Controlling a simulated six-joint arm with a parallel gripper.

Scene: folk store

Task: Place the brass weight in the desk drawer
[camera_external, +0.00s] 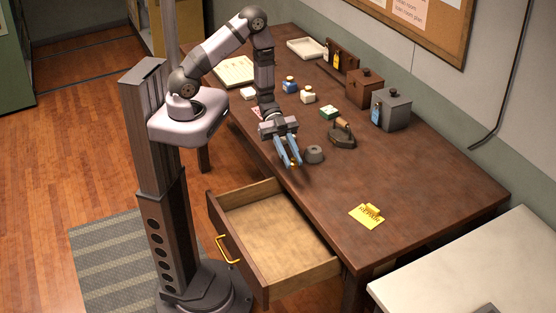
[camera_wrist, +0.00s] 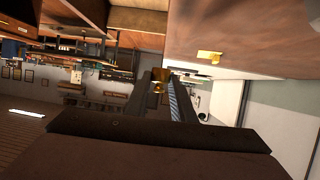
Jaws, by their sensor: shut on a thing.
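The small brass weight (camera_wrist: 159,76) shows between my fingertips in the wrist view. My gripper (camera_external: 291,161) is shut on it and points downward in the external view, near the desk's front edge behind the drawer. The weight is too small and too covered by the fingers to make out clearly in the external view. The desk drawer (camera_external: 275,235) is pulled out from the desk (camera_external: 330,190), with a yellow handle (camera_external: 227,250) on its front. Its pale wooden inside looks empty. It lies below my gripper, toward the camera.
A grey round object (camera_external: 314,154) stands close right of my gripper, beside a dark iron (camera_external: 342,136) with a wooden handle. A yellow repair note (camera_external: 367,215) lies at the desk's near end. Boxes (camera_external: 364,88) and small jars stand farther back. The space above the drawer is clear.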

